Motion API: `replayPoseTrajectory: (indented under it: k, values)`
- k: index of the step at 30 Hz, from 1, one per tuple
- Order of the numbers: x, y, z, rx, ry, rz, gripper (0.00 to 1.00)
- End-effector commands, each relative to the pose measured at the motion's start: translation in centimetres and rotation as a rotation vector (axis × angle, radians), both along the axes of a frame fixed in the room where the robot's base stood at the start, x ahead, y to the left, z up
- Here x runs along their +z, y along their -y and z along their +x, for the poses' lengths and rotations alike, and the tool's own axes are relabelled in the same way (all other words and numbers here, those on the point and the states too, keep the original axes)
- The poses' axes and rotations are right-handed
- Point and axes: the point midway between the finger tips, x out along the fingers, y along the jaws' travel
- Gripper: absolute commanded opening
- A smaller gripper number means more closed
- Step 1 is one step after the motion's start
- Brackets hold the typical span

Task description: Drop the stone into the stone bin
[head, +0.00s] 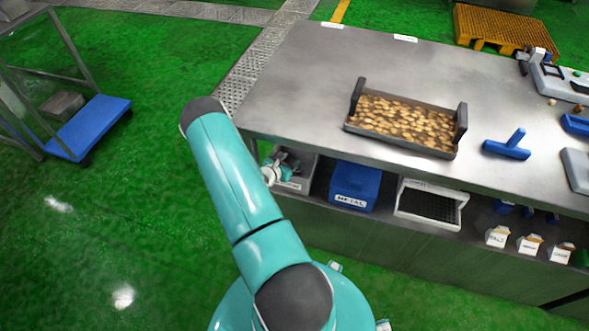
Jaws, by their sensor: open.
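My gripper (287,169) is open at the left end of the lower shelf. It is over or inside the mouth of a grey bin (305,172), partly covering it; the exact depth is hard to tell. The bin's white front label is too small to read surely, so I cannot confirm it is the stone bin. It stands left of a blue bin (356,187) labelled METAL. No separate stone can be made out; the inside of the grey bin is mostly hidden by my gripper and the table edge.
The steel table (300,80) bears a tray (357,131) full of brown pieces and a blue scraper-like tool (507,146). A white-rimmed crate (434,184) and several small labelled boxes stand below. A blue-decked cart (92,127) is at left; the green floor between is clear.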

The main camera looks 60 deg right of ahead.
Motion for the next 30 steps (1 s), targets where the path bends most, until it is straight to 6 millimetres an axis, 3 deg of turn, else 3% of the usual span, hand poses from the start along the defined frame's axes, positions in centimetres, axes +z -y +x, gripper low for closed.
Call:
replayPoseTrajectory:
  k: [9,15,30]
  values:
    - [2.8,-6.6,1.0,0.004,0.0,0.001,0.48]
    - [3.8,-9.1,1.3,0.001,0.0,0.0,0.48]
    - [4.0,-9.7,1.3,0.0,0.0,0.001,0.48]
